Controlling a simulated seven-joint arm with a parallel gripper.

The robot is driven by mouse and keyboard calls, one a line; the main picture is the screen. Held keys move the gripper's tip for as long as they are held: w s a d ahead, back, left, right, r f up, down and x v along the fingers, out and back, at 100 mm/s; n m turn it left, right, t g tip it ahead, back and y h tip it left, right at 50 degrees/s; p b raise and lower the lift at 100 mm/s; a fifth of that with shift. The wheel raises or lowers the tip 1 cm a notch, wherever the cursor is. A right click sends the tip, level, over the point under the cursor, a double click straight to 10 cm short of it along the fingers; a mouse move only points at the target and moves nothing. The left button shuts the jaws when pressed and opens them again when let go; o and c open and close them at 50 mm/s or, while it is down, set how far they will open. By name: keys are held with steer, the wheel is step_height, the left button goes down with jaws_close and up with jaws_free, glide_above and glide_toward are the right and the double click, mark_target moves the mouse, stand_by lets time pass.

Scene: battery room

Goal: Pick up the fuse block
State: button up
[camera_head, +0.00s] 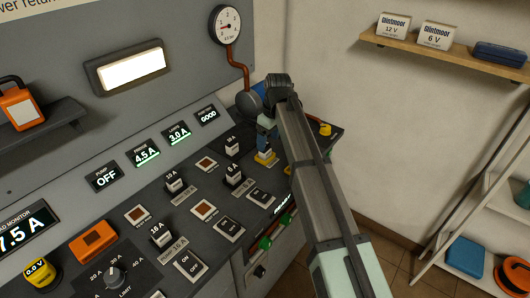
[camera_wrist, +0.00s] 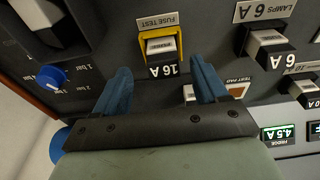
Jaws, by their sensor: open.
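A fuse block (camera_wrist: 162,48) marked 16 A, dark with a pale top, sits in the yellow-framed FUSE TEST socket (camera_wrist: 145,42) in the wrist view. My gripper (camera_wrist: 161,68) is open, with its two blue fingers apart and pointing toward this block. The block lies between the lines of the fingers, and nothing is held. In the head view my gripper (camera_head: 265,139) is above the yellow socket (camera_head: 266,160) near the right end of the sloped panel, and it partly hides the block there.
Other fuse blocks stand on the panel, including a 6 A one (camera_head: 233,174), a 10 A one (camera_head: 173,184) and another 16 A one (camera_head: 160,236). A blue knob (camera_wrist: 51,77) is left of the gripper. A pressure gauge (camera_head: 225,25) hangs above.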

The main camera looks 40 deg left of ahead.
steer(key=shift+s+a+f, duration=0.1)
steer(key=shift+a+f, duration=0.1)
steer(key=shift+f, duration=0.55)
steer(key=shift+a+f, duration=0.2)
steer(key=shift+f, duration=0.55)
steer(key=shift+s+a+f, duration=0.1)
steer(key=shift+a+f, duration=0.1)
steer(key=shift+f, duration=0.55)
steer(key=shift+c, duration=0.4)
steer(key=c, duration=1.1)
